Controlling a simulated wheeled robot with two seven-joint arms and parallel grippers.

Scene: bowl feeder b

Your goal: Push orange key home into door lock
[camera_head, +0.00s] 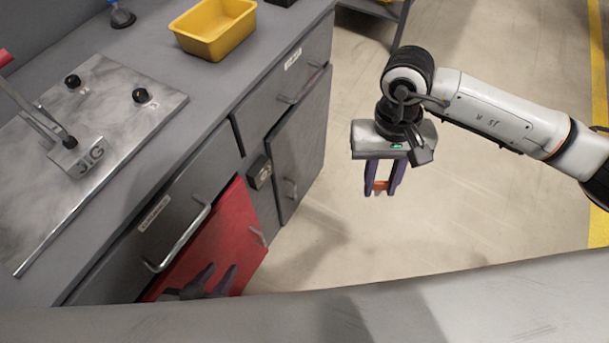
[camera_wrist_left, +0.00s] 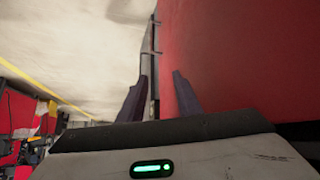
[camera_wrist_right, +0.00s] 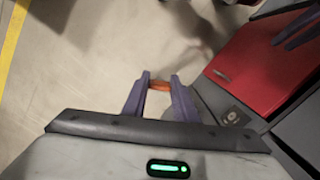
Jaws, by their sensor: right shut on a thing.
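My right gripper (camera_head: 381,190) is shut on the orange key (camera_head: 381,186), out in the air to the right of the cabinet. The key lies crosswise between the fingertips, also in the right wrist view (camera_wrist_right: 159,85). The door lock (camera_head: 259,172) looks like a small dark box on the grey cabinet front, above and right of the red door (camera_head: 222,235). It also shows in the right wrist view (camera_wrist_right: 232,116), well apart from the key. My left gripper (camera_head: 212,275) is low before the red door, its fingers apart. The left wrist view (camera_wrist_left: 160,84) shows nothing clearly gripped.
The bench carries a metal jig plate (camera_head: 120,110) and a yellow bin (camera_head: 215,45). Drawer handles (camera_head: 180,240) stick out from the cabinet front. Open floor (camera_head: 320,235) lies between the cabinet and my right gripper. A grey surface crosses the bottom of the head view.

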